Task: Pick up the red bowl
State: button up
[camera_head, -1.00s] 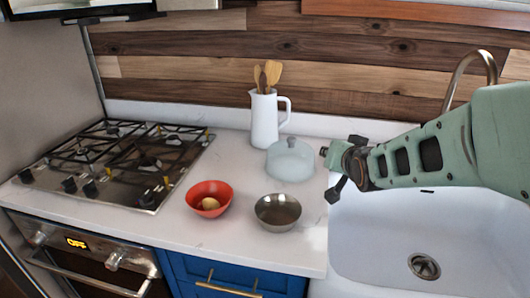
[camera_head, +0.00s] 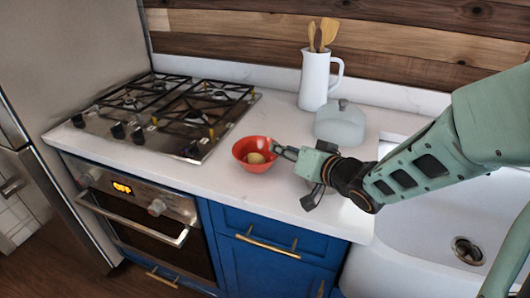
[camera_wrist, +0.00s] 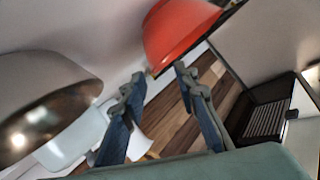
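The red bowl (camera_head: 243,151) sits upright on the white counter, right of the stove, with a round tan item (camera_head: 256,158) inside. It also shows at the top of the wrist view (camera_wrist: 178,30), just beyond my fingertips. My gripper (camera_head: 284,152) is at the bowl's right side, close to its rim. In the wrist view my gripper (camera_wrist: 160,82) has its two fingers apart with nothing held between them. I cannot tell whether a fingertip touches the bowl.
A metal bowl (camera_wrist: 40,95) is beside my fingers; my arm mostly hides it in the head view. Behind stand a glass dome (camera_head: 340,125) and a white pitcher (camera_head: 314,82) with utensils. The gas stove (camera_head: 165,112) is left, the sink (camera_head: 430,255) right.

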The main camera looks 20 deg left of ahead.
jog(key=x, duration=0.3)
jog(key=b+x, duration=0.1)
jog(key=x, duration=0.2)
jog(key=shift+w+d+f, duration=0.1)
jog(key=shift+w+d, duration=0.1)
jog(key=shift+d, duration=0.1)
jog(key=shift+c, duration=0.7)
grip_shut()
